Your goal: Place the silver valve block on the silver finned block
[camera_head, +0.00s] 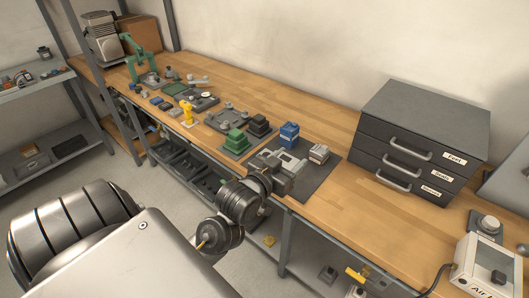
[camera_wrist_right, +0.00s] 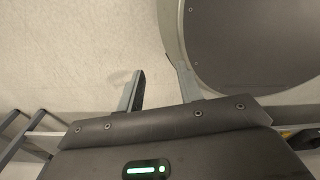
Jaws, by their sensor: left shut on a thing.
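My left gripper (camera_head: 284,166) is low over the dark mat on the workbench in the head view. It is shut on a small light grey piece, which looks like the silver valve block; fingers and wrist hide much of it. Just right of the gripper, a small pale silver block with a brownish upper part (camera_head: 318,153) stands on the mat; it may be the silver finned block, but fins are too small to make out. My right gripper (camera_wrist_right: 158,85) shows in the right wrist view with its fingers apart and nothing between them.
A blue block (camera_head: 289,134) stands behind the left gripper. Green (camera_head: 235,141) and black (camera_head: 259,126) blocks stand to the left. The dark mat (camera_head: 317,184) has bare room at its front right. A dark drawer cabinet (camera_head: 420,140) stands farther right.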

